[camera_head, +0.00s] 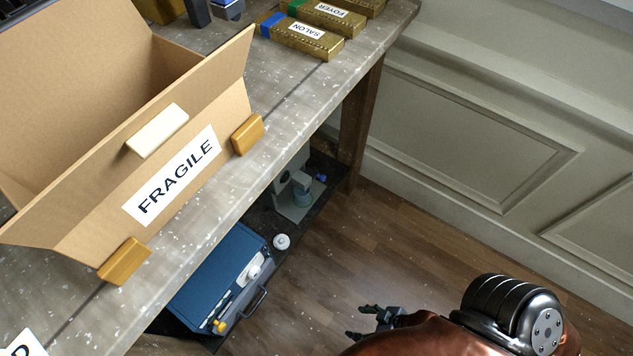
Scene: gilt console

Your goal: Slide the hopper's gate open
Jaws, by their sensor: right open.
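No hopper or gate can be made out for sure. A small pale grey device (295,190) stands on the dark lower shelf under the table. It has an upright part and a flat base, with a round greenish piece at its foot. It is too small to tell whether it is the hopper, and no gate shows on it. My right gripper (360,322) is open and empty over the wooden floor at the bottom of the view. It is well apart from the shelf, to the lower right of the grey device. My left gripper is not in view.
An open cardboard box marked FRAGILE (172,180) stands on the worn table (285,120) between wooden blocks. Brass boxes, one labelled SALON (302,36), lie at the back. A blue case (215,272) sits on the lower shelf. The floor (375,240) before the panelled wall is clear.

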